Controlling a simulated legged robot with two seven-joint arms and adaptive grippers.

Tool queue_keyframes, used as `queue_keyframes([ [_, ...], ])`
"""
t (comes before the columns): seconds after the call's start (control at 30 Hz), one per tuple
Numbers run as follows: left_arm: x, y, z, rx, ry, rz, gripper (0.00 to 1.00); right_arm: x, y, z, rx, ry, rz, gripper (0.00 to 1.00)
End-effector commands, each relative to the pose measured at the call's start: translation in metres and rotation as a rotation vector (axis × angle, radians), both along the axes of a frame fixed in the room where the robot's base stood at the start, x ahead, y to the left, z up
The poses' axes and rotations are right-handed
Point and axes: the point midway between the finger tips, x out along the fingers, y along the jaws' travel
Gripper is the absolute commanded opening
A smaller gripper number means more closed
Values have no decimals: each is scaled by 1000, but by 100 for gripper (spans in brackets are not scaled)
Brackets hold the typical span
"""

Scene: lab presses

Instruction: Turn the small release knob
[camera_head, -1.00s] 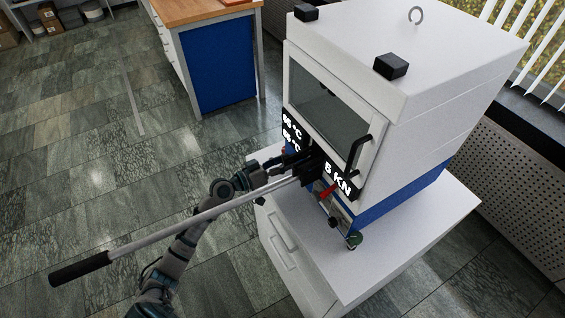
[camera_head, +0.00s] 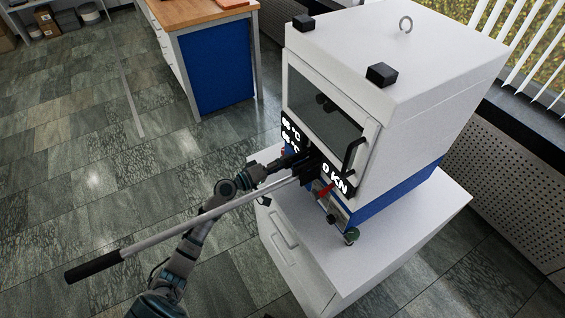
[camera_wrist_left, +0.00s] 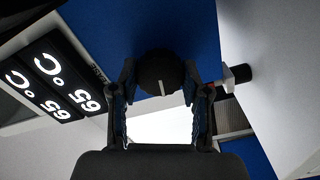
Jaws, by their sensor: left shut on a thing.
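The small release knob (camera_wrist_left: 160,74) is round and black with a pale line mark, on the blue front panel of the white press (camera_head: 420,95). In the left wrist view my left gripper (camera_wrist_left: 159,82) has a fingertip on each side of the knob and is shut on it. In the head view my left gripper (camera_head: 298,160) is at the press front, below the window, and hides the knob. The force display (camera_head: 335,178) reads 0 KN. The temperature display (camera_wrist_left: 50,80) shows 65 °C in the wrist view. My right gripper is not in view.
A long metal lever (camera_head: 200,218) with a black grip (camera_head: 95,268) sticks out to the left past my arm. A red handle (camera_head: 325,189) and a green knob (camera_head: 352,235) are low on the press. The press stands on a white cabinet (camera_head: 410,235). Floor is free at left.

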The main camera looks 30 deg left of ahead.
Motion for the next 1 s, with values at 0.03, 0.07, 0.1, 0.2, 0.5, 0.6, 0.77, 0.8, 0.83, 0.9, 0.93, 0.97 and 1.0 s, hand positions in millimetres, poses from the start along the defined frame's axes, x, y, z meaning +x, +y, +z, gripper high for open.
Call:
queue_keyframes([
  [0.03, 2, 4, 5, -11, -5, 12, 12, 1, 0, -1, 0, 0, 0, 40],
  [0.07, 2, 4, 5, -16, -2, 12, 12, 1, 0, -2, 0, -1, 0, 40],
  [0.1, 2, 4, 5, -21, 1, 12, 12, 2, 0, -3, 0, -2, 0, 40],
  [0.2, 2, 5, 4, -29, 8, 12, 12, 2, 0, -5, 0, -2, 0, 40],
  [0.5, 2, 5, 3, -32, 10, 12, 12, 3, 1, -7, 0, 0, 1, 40],
  [0.6, 2, 5, 3, -32, 10, 12, 49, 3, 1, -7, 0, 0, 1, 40],
  [0.77, 1, 3, 2, -32, 13, 8, 72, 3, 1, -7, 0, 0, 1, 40],
  [0.8, 1, 3, 2, -31, 14, 7, 72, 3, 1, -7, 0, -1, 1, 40],
  [0.83, 1, 3, 1, -31, 14, 7, 72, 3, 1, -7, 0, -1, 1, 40],
  [0.9, 1, 2, 1, -32, 15, 5, 72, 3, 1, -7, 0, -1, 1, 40],
  [0.93, 0, 2, 1, -32, 15, 5, 72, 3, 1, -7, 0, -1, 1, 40],
  [0.97, 0, 2, 1, -31, 16, 5, 72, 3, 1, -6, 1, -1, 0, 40],
  [1.0, 0, 2, 1, -31, 16, 5, 72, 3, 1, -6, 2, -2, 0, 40],
])
